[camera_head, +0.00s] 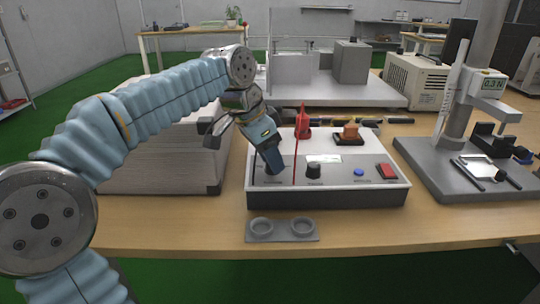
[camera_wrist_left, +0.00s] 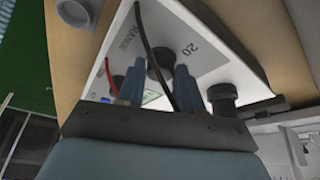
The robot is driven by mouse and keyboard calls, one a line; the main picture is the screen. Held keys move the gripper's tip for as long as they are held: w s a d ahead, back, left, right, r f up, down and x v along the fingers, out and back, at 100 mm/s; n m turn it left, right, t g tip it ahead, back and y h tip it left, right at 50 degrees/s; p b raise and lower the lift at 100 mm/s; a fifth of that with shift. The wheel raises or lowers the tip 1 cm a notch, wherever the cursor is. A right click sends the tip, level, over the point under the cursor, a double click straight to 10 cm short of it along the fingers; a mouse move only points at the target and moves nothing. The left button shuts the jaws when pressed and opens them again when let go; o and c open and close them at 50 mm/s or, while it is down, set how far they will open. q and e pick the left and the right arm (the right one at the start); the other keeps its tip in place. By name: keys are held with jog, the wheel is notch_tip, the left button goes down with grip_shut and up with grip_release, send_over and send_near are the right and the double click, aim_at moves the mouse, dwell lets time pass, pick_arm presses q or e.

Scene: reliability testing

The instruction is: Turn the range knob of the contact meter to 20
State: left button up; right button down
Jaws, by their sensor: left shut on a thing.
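The contact meter (camera_head: 330,194) is a white-topped box with a dark front, on the wooden table. My left gripper (camera_head: 273,168) points down onto the left part of its panel. In the left wrist view, my left gripper (camera_wrist_left: 160,80) has its two blue fingers on either side of the dark range knob (camera_wrist_left: 161,57) and is shut on it. The printed "20" (camera_wrist_left: 190,50) and the word "RANGE" (camera_wrist_left: 127,40) show on the panel beside the knob. The knob's pointer is not clear. The head view hides this knob behind the gripper. My right gripper is not in view.
The meter also carries a second black knob (camera_head: 313,170), a blue button (camera_head: 358,172), a red switch (camera_head: 387,171), a red probe (camera_head: 302,122) and an orange-brown block (camera_head: 350,132). A grey two-cup holder (camera_head: 282,237) lies in front. A force-gauge stand (camera_head: 440,182) is at right.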

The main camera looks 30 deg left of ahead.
pick_arm(q)
jog(key=n+y, duration=0.1)
jog(key=n, duration=0.1)
jog(key=n+y, duration=0.1)
jog(key=n, duration=0.2)
jog(key=shift+d+t+p, duration=0.2)
jog(key=shift+t+p, duration=0.15)
jog(key=shift+t, duration=0.05)
jog(key=n+y, duration=0.1)
jog(key=n, duration=0.2)
jog(key=n+y+p, duration=0.1)
jog(key=n, duration=0.1)
jog(key=shift+d+n, duration=0.15)
jog(key=shift+n, duration=0.25)
jog(key=n+y, duration=0.1)
jog(key=n, duration=0.1)
jog(key=n+g+y, duration=0.1)
jog(key=n, duration=0.2)
jog(key=shift+d+n+g+p, duration=0.1)
jog(key=shift+n+g+p, duration=0.2)
jog(key=shift+p, duration=0.1)
jog(key=n+g, duration=0.1)
jog(key=n, duration=0.4)
jog(key=shift+w+g+y+p, duration=0.15)
jog(key=shift+g+y+p, duration=0.15)
jog(key=shift+g+p, duration=0.1)
jog(key=o, duration=1)
